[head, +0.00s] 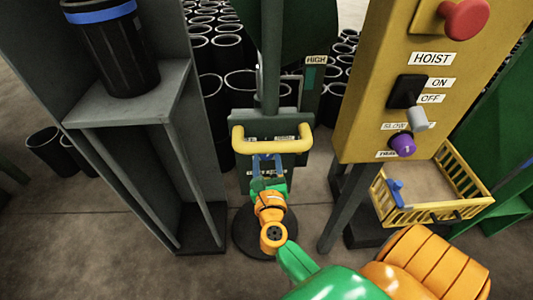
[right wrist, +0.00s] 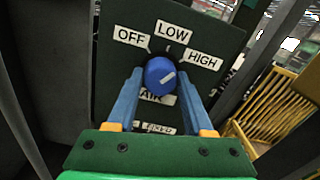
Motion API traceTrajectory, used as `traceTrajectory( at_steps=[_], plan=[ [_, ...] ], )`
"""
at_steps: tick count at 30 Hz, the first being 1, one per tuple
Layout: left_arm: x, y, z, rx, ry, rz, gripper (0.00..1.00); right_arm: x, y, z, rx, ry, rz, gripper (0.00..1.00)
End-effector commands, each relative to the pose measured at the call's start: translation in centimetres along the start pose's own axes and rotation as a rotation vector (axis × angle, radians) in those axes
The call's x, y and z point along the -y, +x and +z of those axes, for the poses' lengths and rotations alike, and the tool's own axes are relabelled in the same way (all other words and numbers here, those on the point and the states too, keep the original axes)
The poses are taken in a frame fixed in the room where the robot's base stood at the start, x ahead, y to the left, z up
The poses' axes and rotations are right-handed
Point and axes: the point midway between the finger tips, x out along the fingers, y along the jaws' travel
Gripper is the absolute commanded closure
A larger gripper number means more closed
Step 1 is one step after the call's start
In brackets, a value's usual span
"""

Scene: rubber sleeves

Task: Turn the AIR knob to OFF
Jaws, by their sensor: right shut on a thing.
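The AIR knob (right wrist: 160,74) is a round blue knob on a dark green panel (right wrist: 112,75) in the right wrist view. OFF, LOW and HIGH labels sit above it from left to right. Its white mark points up and right, towards HIGH. The blue fingers of my right gripper (right wrist: 160,84) are on either side of the knob, shut on it. In the head view my right gripper (head: 267,160) reaches the panel below a yellow handle, and the knob is hidden there. My left gripper is not in view.
The yellow handle bar (head: 272,146) crosses just above my right gripper. A yellow HOIST panel (head: 368,80) with a red button and purple knob (head: 402,145) stands right. A yellow basket (head: 455,207) is below it. A grey shelf (head: 130,105) holds a black cylinder at left.

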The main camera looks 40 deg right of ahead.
Motion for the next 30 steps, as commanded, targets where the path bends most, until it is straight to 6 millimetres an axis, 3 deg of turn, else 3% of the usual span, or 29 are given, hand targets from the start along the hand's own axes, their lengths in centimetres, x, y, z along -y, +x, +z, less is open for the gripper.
traceTrajectory(
  at_steps=[30],
  plan=[
    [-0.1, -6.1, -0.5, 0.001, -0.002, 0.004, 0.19, 0.2, 0.0, 0.3, -0.002, -0.958, 0.002, 1.0]
  ],
)
